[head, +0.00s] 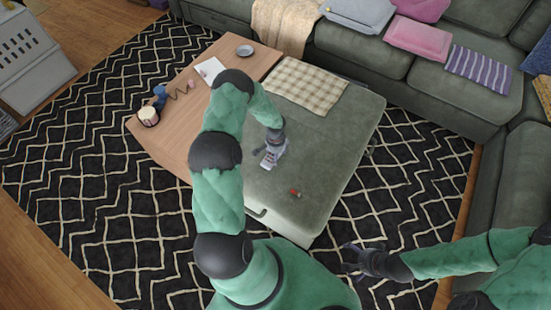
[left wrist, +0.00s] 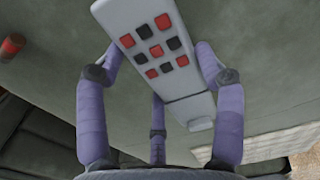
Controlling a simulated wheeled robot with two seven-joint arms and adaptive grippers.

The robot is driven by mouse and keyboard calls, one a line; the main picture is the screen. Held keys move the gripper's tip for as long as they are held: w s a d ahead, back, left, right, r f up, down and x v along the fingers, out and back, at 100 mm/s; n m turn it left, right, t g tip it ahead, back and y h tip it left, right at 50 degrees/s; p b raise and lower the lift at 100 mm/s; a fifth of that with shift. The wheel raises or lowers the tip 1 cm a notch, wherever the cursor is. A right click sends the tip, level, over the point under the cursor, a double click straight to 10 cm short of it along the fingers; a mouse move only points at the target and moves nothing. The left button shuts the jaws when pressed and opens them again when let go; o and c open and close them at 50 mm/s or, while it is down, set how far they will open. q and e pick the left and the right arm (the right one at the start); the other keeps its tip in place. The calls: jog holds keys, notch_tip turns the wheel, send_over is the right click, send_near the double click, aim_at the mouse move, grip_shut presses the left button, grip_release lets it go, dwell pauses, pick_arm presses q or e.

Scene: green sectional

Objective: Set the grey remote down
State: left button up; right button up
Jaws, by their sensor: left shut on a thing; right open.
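The grey remote (head: 274,155) is light grey with red and dark square buttons on its face, which show clearly in the left wrist view (left wrist: 140,18). My left gripper (head: 266,149) is shut on it, with purple fingers on both sides of its body in the left wrist view (left wrist: 158,75). The remote is over the green ottoman (head: 330,140); I cannot tell whether it touches the top. My right gripper (head: 349,257) is open and empty over the rug, off the ottoman's near right corner.
A small red object (head: 296,192) lies on the ottoman near its front. A checkered cloth (head: 305,86) covers its far end. The wooden table (head: 160,130) on the left holds a candle (head: 148,116), a paper (head: 210,70) and a dish (head: 245,50). The ottoman's right half is clear.

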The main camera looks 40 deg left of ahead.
pick_arm(q)
jog(key=shift+s+f+b, duration=0.1)
jog(key=shift+f+b, duration=0.3)
jog(key=shift+f, duration=0.85)
jog(key=shift+f, duration=0.15)
jog(key=o, duration=1.2)
